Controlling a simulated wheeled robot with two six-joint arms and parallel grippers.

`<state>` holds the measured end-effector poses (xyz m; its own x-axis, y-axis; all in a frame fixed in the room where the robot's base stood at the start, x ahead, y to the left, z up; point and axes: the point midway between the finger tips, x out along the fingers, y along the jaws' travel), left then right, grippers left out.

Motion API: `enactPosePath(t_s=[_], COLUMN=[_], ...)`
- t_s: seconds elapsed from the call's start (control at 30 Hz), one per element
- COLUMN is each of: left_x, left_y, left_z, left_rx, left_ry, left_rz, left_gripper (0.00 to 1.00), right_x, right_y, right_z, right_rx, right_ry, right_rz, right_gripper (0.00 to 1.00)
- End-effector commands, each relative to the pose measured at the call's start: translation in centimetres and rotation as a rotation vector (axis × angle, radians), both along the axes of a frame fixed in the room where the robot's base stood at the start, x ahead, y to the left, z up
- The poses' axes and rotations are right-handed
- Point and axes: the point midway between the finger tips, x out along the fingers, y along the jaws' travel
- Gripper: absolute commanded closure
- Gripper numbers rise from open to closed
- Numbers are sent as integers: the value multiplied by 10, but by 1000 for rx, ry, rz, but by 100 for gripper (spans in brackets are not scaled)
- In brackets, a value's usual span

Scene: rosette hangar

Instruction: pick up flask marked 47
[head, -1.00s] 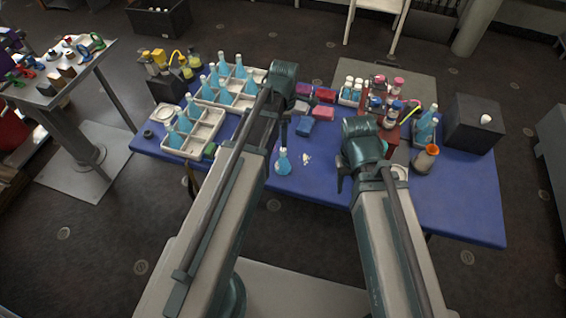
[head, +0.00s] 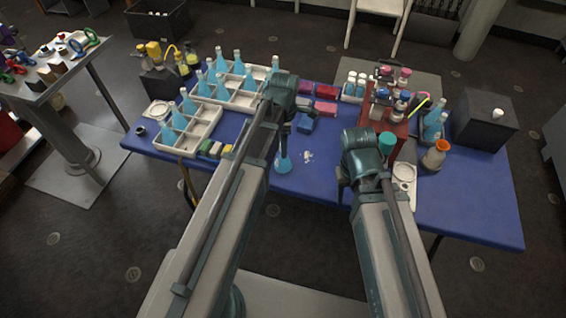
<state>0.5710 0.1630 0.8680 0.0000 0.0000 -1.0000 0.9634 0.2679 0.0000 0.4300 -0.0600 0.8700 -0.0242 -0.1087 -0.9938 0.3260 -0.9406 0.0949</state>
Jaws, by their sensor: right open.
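Several flasks of light-blue liquid are in view; no number on any of them is legible. One flask (head: 283,161) is apart from the others near the table's front edge, directly below my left gripper (head: 284,134). The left fingers are narrow and dark here, and I cannot tell whether they touch the flask's neck. My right gripper (head: 342,187) is open over the front of the table, right of that flask. Other flasks stand in a white divided crate (head: 205,130) at the left and a larger one (head: 228,100) behind it.
The blue table (head: 460,205) also holds coloured boxes (head: 326,108), a brown bottle rack (head: 398,128), an orange-topped jar (head: 435,156) and a black box (head: 485,122). White bits (head: 307,156) lie right of the single flask. The table's right front is clear.

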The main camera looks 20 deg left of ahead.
Motion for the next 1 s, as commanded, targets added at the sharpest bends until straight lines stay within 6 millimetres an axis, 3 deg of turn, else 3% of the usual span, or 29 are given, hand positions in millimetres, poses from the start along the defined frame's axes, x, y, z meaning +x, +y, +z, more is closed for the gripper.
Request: enactPosePath(t_s=[0.43,0.77,1.0], left_x=[6,6,5], left_y=[5,5,5], left_z=[-48,-51,-51], left_rx=[0,0,0], left_ry=[0,-1,-1], left_rz=[0,0,0], left_gripper=[21,21,60], right_x=[0,0,0], right_y=[0,0,0], right_z=[-48,-51,-51], right_rx=[0,0,0], right_ry=[0,0,0], right_rz=[0,0,0], right_gripper=[50,50,50])
